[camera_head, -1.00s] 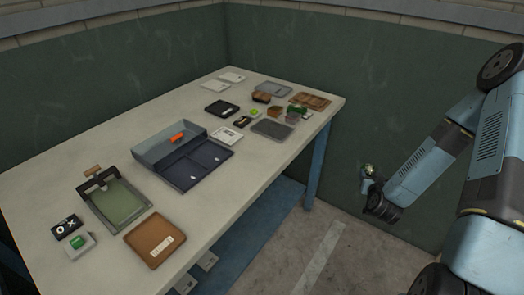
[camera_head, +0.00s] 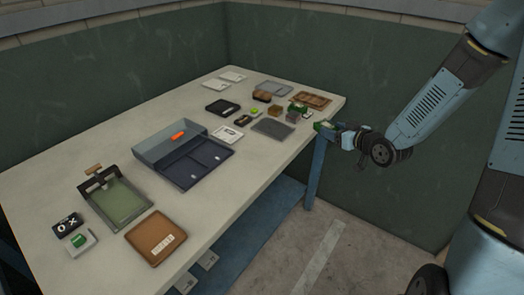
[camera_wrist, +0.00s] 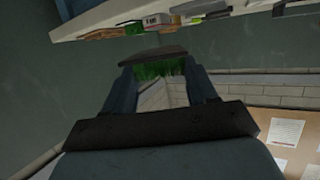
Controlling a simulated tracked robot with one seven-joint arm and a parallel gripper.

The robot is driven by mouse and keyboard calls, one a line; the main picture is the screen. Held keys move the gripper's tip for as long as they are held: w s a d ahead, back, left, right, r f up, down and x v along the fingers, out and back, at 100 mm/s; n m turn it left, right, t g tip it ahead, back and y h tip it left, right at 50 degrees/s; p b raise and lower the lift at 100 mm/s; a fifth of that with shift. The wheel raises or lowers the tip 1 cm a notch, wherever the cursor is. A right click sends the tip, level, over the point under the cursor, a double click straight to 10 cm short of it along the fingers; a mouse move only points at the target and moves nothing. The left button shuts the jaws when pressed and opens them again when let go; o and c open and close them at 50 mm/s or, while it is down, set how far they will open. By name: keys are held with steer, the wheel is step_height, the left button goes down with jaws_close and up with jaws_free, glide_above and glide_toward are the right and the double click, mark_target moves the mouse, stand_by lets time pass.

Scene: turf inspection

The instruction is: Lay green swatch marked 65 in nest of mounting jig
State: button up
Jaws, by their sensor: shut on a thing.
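My gripper (camera_head: 332,130) is shut on a green swatch (camera_head: 322,127) just off the right end of the table. In the wrist view, my gripper (camera_wrist: 160,72) holds the swatch (camera_wrist: 158,71) between its fingers, with green turf tufts under a dark backing edge. No number on it can be read. The mounting jig (camera_head: 92,182) seems to be the dark frame with a wooden handle at the table's left. Its flat green nest (camera_head: 118,201) looks empty. The jig is far from my gripper, across the table.
On the table (camera_head: 75,150), a grey-blue divided case (camera_head: 165,153) with an orange item stands mid-table. A brown board (camera_head: 155,238) lies at the front, and a small box with a green button (camera_head: 80,242) at left. Small samples and trays (camera_head: 272,128) crowd the right end.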

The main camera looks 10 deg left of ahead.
steer(key=s+a+r+n+g+y, duration=0.3)
steer(key=s+a+r+n+g, duration=0.2)
steer(key=s, duration=0.5)
steer(key=a+r, duration=0.1)
steer(key=a, duration=0.1)
steer(key=shift+a+r+y, duration=0.3)
steer(key=shift+a+r, duration=0.05)
steer(key=shift+r, duration=0.05)
glide_above(269, 152)
steer(key=d, duration=0.1)
steer(key=f, duration=0.8)
steer(key=shift+s+d, duration=0.15)
steer(key=shift+s, duration=0.25)
steer(key=shift+w+a+f, duration=0.2)
steer(key=shift+a+f, duration=0.3)
steer(key=shift+f, duration=0.15)
steer(key=shift+w+a+f, duration=0.1)
steer(key=shift+a+f, duration=0.05)
steer(key=shift+f, duration=0.7)
steer(key=shift+w+a+f, duration=0.1)
steer(key=shift+f, duration=0.7)
steer(key=shift+f, duration=0.35)
steer(key=o, duration=1.1)
